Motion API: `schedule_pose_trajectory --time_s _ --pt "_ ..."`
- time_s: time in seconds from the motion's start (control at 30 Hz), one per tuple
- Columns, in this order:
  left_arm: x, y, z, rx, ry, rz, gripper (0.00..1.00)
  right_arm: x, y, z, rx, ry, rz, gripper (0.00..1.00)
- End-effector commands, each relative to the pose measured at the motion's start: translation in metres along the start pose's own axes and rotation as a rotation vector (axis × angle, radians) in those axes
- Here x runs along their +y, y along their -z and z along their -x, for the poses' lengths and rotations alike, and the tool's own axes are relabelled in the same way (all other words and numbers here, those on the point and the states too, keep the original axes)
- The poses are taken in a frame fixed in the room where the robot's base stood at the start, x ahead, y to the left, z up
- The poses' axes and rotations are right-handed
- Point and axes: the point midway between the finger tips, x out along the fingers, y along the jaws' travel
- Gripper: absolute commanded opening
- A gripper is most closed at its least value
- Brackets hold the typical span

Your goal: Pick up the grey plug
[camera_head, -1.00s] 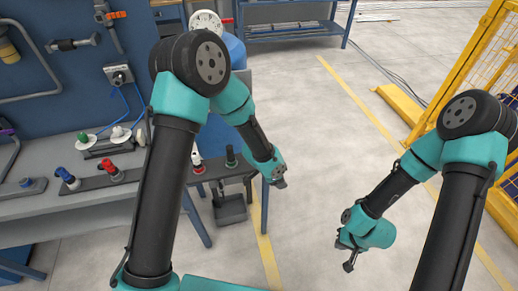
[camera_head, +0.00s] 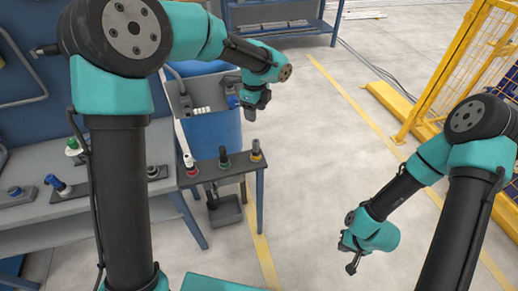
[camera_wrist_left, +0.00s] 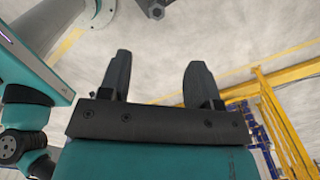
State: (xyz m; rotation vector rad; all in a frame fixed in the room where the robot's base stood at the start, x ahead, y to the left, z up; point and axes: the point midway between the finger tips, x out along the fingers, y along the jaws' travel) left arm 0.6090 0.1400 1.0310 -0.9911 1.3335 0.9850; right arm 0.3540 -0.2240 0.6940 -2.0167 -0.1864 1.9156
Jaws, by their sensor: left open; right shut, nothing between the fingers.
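I cannot make out the grey plug for certain in the head view. A small dark grey hexagonal piece (camera_wrist_left: 152,8) shows at the top edge of the left wrist view, beyond the fingers and partly cut off; I cannot tell whether it is the plug. My left gripper (camera_head: 252,112) is raised, by the right side of the blue drum (camera_head: 213,135). In the left wrist view its two fingers (camera_wrist_left: 157,75) are apart with nothing between them. My right gripper (camera_head: 351,267) is shut and empty, low over the floor at the right.
The grey workbench (camera_head: 95,212) with coloured fittings is at the left. A yellow fence (camera_head: 455,75) stands at the right. The middle floor is clear.

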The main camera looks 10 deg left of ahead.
Motion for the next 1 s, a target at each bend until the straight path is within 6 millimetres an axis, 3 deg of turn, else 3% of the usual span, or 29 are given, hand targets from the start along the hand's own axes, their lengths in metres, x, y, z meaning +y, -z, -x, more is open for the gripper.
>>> schedule_pose_trajectory --time_s 0.3,0.47,1.0 --pt "0.001 -0.001 0.002 -0.001 -0.005 -0.003 0.57 0.000 0.000 0.000 0.000 0.000 0.000 0.00" --pt "0.001 -0.001 -0.007 -0.001 -0.006 -0.003 0.57 0.000 0.000 0.000 0.000 0.000 0.000 0.00" --pt "0.002 -0.001 -0.096 -0.001 -0.008 -0.003 0.57 0.000 0.000 0.000 0.000 0.000 0.000 0.00"
